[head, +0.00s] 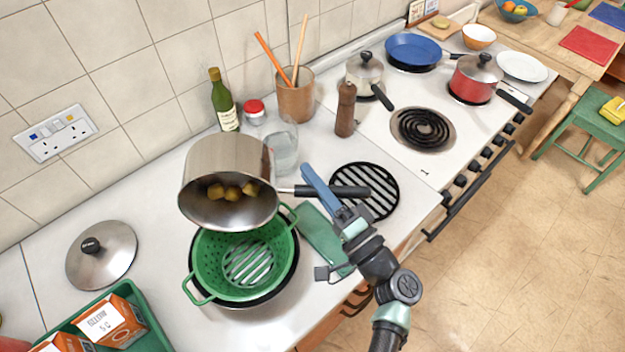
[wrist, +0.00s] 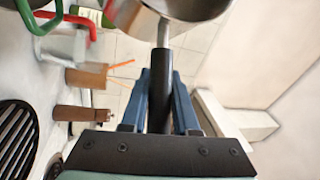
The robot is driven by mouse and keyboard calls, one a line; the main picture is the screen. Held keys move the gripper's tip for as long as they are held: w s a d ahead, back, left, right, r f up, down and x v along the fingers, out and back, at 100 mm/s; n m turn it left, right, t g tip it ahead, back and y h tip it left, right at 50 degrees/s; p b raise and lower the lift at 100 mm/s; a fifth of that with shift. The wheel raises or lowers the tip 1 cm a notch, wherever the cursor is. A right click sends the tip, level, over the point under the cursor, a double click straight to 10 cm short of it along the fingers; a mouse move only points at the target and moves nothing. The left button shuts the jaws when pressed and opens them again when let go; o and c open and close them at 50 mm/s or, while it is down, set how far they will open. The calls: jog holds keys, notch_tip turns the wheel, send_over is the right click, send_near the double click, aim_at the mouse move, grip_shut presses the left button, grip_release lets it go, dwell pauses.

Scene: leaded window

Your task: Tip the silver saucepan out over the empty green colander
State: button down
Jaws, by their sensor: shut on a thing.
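The silver saucepan (head: 222,160) is held in the air over the green colander, tilted so its open mouth faces the head camera. Several brownish-yellow chunks (head: 232,191) show inside it. My gripper (head: 322,190) is shut on the saucepan's black handle (head: 345,191); the wrist view shows the handle (wrist: 161,95) between the blue fingers (wrist: 160,100). The green colander (head: 205,262) looks empty and sits in a dark-rimmed round vessel or basin below the pan. The pan hides the colander's back edge.
A glass (head: 284,152), a red-lidded jar (head: 254,111) and a green bottle (head: 223,103) stand close behind the saucepan. A pepper mill (head: 345,110) stands to the right. A loose lid (head: 101,262) and a green crate (head: 152,335) with cartons lie left.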

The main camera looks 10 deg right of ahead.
jog(key=shift+s+d+f+n+t+y+b, duration=0.15)
jog(key=shift+s+n+t+y+b, duration=0.65)
jog(key=shift+b, duration=1.35)
jog(key=shift+s+b, duration=0.1)
jog(key=shift+b, duration=0.2)
jog(key=s+n+y+b, duration=0.1)
jog(key=y+b, duration=0.1)
jog(key=b, duration=0.4)
jog(key=shift+s+n+t+b, duration=0.3)
jog(key=shift+s+n, duration=0.05)
jog(key=shift+n, duration=0.05)
jog(key=s+n+y+b, duration=0.1)
jog(key=y+b, duration=0.1)
jog(key=b, duration=0.3)
jog(key=s+n+y+b, duration=0.1)
jog(key=n+y+b, duration=0.1)
jog(key=b, duration=0.3)
jog(key=shift+s+f+n, duration=0.15)
jog(key=shift+s+n, duration=0.05)
jog(key=shift+n, duration=0.1)
jog(key=shift+r, duration=0.2)
notch_tip(320, 180, up, 4)
jog(key=shift+f+p, duration=0.1)
jog(key=shift+p, duration=0.75)
